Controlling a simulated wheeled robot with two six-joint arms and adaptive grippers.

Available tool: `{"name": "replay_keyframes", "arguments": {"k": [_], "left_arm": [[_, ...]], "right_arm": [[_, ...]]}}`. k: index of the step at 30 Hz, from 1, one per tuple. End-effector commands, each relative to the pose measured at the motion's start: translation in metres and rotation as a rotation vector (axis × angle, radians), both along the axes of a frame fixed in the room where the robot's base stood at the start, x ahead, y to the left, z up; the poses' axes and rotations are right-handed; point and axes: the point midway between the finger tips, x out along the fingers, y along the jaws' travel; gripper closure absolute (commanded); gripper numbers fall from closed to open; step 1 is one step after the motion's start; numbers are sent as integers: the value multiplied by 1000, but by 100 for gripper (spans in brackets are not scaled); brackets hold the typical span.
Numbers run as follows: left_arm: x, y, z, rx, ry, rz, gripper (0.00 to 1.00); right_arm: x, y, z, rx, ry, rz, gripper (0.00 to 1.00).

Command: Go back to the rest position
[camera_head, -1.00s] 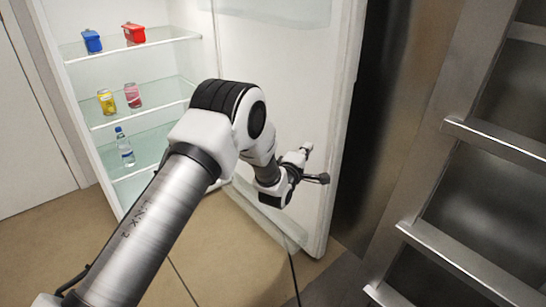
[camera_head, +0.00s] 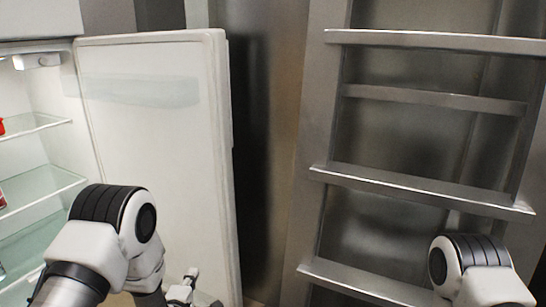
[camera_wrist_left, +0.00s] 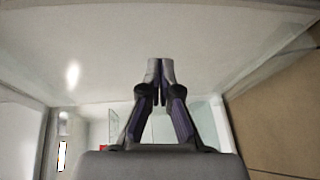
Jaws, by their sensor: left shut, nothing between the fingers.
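My left gripper shows in the left wrist view (camera_wrist_left: 160,66), its two fingers together and nothing between them. In the head view the left gripper (camera_head: 190,288) is at the bottom, in front of the white inner side of the open fridge door (camera_head: 150,140), and partly cut off by the frame. My left arm comes in from the lower left. Part of my right arm shows at the lower right, but its gripper is out of the frame.
The open fridge (camera_head: 35,160) stands at the left with glass shelves and a red item (camera_head: 2,127) at the edge. A metal rack (camera_head: 420,185) with several bars stands at the right. Brown floor (camera_wrist_left: 275,120) shows in the left wrist view.

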Motion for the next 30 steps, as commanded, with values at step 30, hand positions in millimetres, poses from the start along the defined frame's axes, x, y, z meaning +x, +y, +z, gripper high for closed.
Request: {"name": "replay_keyframes", "arguments": {"k": [30], "left_arm": [[-383,2,-85,1055,1130,-1278,100]], "right_arm": [[0,0,111,0,0,0,60]]}}
